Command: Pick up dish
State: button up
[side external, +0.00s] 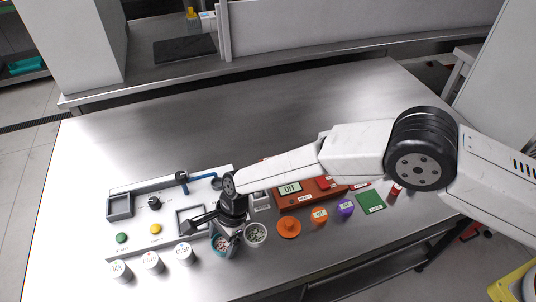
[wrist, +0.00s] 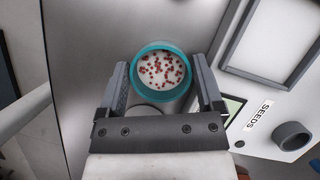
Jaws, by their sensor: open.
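A round dish with a teal rim (wrist: 137,62) and white inside holds small red bits in the wrist view. It also shows at the front of the table in the side view (side external: 217,251), partly covered by my gripper (side external: 218,229). In the wrist view my gripper (wrist: 161,66) is open, with one finger on each side of the dish. I cannot tell whether the fingers touch it. A second, pale dish (side external: 256,233) with small bits stands just right of it in the side view.
A white panel (wrist: 275,115) marked SEEDS has a raised square frame. Labelled white jars (side external: 152,262) stand to the left. An orange lid (side external: 289,227), an orange jar (side external: 319,215) and a purple jar (side external: 346,208) stand to the right. The back of the steel table (side external: 260,120) is clear.

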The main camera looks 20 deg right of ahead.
jog(key=c, duration=0.9)
jog(key=shift+r, duration=0.15)
jog(key=shift+r, duration=0.75)
jog(key=s+d+r, duration=0.9)
jog(key=s+r, duration=0.1)
jog(key=r, duration=0.1)
jog(key=shift+s+d+r, duration=0.15)
jog(key=shift+d, duration=0.1)
